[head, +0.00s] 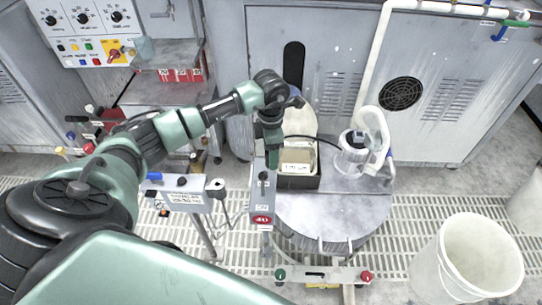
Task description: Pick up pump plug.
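I cannot clearly pick out the pump plug. A small dark and pale piece (217,187) with thin cords hanging below it sits at the right end of a small labelled stand, but I cannot tell if it is the plug. A clear pump-like vessel (352,158) with a white curved hose stands on the round platform, and a dark cable runs near it. My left arm reaches in from the left and bends downward. My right gripper is not in view.
The round grey platform (335,215) bears a dark box (298,182) with a pale container. A white bucket (467,258) stands at lower right. Grey cabinets (440,80) line the back. A bar with green and red knobs (322,275) lies in front.

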